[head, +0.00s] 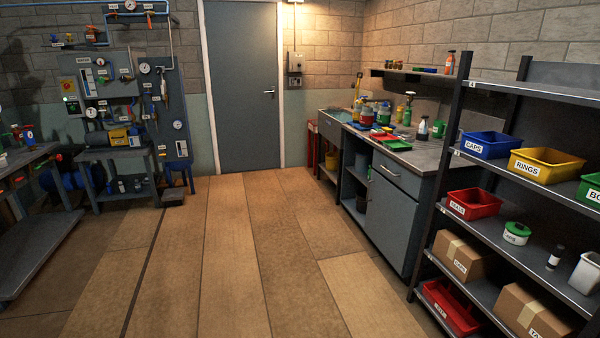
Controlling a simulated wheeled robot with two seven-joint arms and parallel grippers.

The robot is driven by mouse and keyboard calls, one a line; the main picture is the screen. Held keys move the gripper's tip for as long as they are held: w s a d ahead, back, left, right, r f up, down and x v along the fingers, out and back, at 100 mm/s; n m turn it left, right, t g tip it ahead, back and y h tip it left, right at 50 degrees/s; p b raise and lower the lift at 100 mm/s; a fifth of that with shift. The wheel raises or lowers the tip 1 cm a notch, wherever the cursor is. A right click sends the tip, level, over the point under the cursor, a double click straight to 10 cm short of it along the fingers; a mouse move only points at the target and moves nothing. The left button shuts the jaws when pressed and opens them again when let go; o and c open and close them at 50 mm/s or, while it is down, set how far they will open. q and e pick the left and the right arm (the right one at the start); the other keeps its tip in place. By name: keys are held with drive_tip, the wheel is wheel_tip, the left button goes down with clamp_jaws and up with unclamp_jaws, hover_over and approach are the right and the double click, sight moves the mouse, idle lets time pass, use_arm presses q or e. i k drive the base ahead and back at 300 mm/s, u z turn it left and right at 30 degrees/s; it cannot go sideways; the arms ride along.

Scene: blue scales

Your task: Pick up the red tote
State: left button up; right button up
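Two red containers show on the shelving rack at the right. A small red bin (474,203) with a white label, perhaps "SEALS", sits on a middle shelf at its left end. A larger red tote (449,309) with a white label sits on a low shelf near the bottom edge of the picture, and its label is too small to read surely. The frame does not show which one the task names. Neither of my grippers is in view.
The grey rack (440,190) also holds a blue bin (487,145), a yellow bin (545,165) and cardboard boxes (463,256). A counter with a cabinet (392,213) stands behind it. A workbench (40,230) is at the left. The wooden floor (235,255) between is clear.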

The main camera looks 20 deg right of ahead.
sight(466, 319)
drive_tip(key=z, duration=0.65)
drive_tip(key=i, duration=1.25)
drive_tip(key=z, duration=1.1)
